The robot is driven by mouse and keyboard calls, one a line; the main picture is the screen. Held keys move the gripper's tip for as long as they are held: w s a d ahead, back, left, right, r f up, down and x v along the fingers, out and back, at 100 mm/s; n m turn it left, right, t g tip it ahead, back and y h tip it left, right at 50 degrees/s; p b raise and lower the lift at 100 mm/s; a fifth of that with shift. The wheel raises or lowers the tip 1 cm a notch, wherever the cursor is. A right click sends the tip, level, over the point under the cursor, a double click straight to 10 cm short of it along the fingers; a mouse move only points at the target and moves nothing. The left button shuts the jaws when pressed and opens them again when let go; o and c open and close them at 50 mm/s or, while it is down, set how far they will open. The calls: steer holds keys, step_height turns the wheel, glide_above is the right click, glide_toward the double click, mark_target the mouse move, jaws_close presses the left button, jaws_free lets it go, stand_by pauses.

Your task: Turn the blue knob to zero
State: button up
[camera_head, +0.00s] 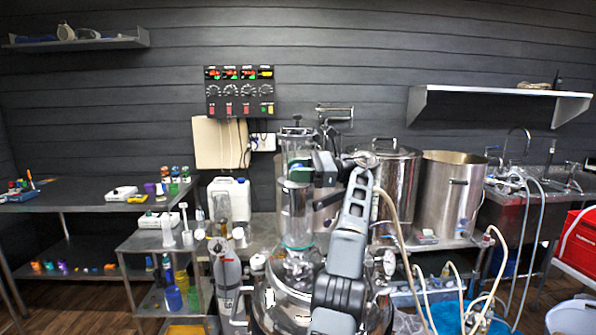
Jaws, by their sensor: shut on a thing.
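My gripper (318,168) is at the end of my arm, right of centre, beside a tall clear glass cylinder (297,215). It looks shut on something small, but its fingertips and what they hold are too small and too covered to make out. I cannot pick out a blue knob for certain. A black control panel (240,91) hangs on the wall up and left of my gripper, with a row of dark round dials, lit displays above and red and green switches below. No pointer setting can be read.
Steel pots (398,190) and a larger open pot (448,195) stand right of my arm, with hoses in front. A wall shelf (500,91) juts out at upper right. A grey gas cylinder (228,285) and a white jug (229,197) stand left. A dark table (85,190) is far left.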

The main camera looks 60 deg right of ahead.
steer(key=shift+f, duration=0.2)
steer(key=o, duration=0.8)
steer(key=shift+o, duration=0.5)
steer(key=shift+r, duration=0.1)
